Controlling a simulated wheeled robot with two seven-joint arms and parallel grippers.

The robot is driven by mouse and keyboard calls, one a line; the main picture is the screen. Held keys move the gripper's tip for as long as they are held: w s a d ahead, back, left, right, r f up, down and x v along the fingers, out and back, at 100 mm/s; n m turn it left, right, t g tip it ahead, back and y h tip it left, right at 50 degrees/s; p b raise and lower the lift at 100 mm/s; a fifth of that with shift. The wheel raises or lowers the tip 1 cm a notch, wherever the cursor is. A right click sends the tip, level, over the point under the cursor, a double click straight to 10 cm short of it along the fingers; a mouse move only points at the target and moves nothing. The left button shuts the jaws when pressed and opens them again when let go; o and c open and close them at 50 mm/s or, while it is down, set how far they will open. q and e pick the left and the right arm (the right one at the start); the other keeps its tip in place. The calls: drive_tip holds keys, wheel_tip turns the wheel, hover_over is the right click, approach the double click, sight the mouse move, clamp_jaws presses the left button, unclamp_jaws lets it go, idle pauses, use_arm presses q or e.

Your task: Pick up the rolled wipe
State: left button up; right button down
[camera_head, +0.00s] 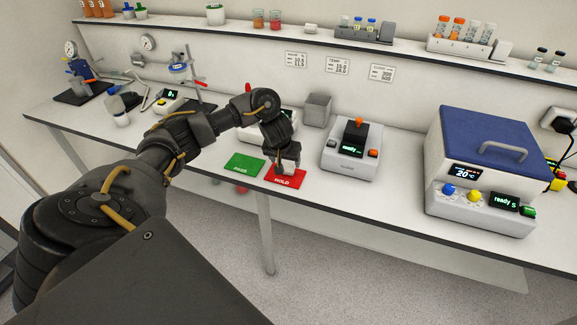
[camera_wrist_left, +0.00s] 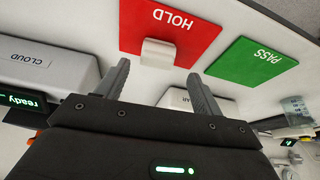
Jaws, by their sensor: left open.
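A small pale, blocky thing (camera_wrist_left: 158,52), likely the rolled wipe, lies at the edge of the red HOLD mat (camera_wrist_left: 190,17) in the left wrist view. My left gripper (camera_wrist_left: 158,75) is open, with a fingertip on either side of it in that view; I see no contact. In the head view the left gripper (camera_head: 287,168) points down over the red HOLD mat (camera_head: 285,180) and largely hides the pale thing. My right gripper is not in view.
The green PASS mat (camera_head: 244,164) lies beside the red mat. A grey-white device with a "ready" display (camera_head: 351,150) stands to the right, then a blue-lidded machine (camera_head: 485,165). A grey open bin (camera_head: 317,109) stands behind. A small white piece (camera_head: 312,29) sits on the shelf.

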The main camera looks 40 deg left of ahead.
sight(288, 164)
use_arm(q)
drive_tip(key=x, duration=0.4)
drive_tip(key=shift+w+d+f+b, duration=0.1)
drive_tip(key=shift+w+f+b, duration=0.2)
drive_tip(key=shift+w, duration=0.1)
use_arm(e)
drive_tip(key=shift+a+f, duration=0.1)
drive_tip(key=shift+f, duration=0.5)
use_arm(q)
drive_tip(key=shift+s, duration=0.1)
drive_tip(key=c, duration=1)
drive_tip(key=shift+c, duration=0.2)
drive_tip(key=shift+r, duration=0.15)
